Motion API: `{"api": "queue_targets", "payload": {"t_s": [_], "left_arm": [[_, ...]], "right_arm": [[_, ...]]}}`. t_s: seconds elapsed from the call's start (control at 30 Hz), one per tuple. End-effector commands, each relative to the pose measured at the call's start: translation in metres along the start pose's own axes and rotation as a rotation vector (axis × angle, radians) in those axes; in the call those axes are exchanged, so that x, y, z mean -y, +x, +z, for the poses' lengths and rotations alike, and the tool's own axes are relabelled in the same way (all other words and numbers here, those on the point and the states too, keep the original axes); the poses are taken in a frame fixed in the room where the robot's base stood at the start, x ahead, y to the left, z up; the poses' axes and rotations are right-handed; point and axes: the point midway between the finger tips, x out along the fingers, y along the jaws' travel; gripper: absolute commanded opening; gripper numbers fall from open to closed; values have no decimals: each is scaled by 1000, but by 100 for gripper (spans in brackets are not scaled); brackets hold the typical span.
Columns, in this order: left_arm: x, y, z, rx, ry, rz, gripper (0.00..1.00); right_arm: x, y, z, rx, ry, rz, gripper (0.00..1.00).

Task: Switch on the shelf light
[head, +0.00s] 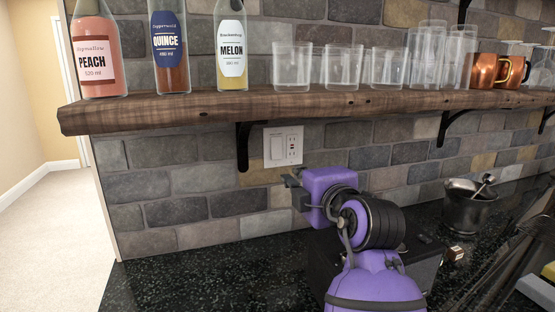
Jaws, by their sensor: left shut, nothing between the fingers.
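A white wall plate (298,133) is on the stone wall just under the wooden shelf. It carries a wide rocker switch (277,148) on its left and an outlet (291,148) on its right. Which way the rocker is pressed is too small to tell. My left gripper (289,179) is shut and empty. In the picture its fingertips are just below the plate, pointing left toward the wall. I cannot tell whether they touch the wall. No lit shelf light shows in view.
The wooden shelf (200,107) overhangs the plate, with a black bracket (243,150) close to its left. Bottles, clear glasses and copper mugs (487,72) stand on it. A dark mortar (468,210) stands on the black counter (200,278). Dark thin shapes at the lower right are unclear.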

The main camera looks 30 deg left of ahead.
Motion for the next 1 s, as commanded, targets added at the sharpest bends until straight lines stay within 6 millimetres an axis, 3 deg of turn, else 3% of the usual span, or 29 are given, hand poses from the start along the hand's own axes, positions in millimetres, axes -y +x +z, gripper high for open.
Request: {"api": "queue_targets", "payload": {"t_s": [0.37, 0.47, 0.7, 1.0], "left_arm": [[-2, 7, 0, 0, 0, 1, 0], [-3, 20, 0, -1, -1, 1, 0], [-6, 71, -1, -2, 1, 5, 0], [-4, 124, -1, -1, 0, 2, 0]], "right_arm": [[-2, -2, 1, 4, -3, 3, 40], [-3, -4, -6, -4, -1, 3, 40], [-3, -11, -23, -29, 5, 4, 40], [-4, -21, -32, -38, 12, 5, 40]]}}
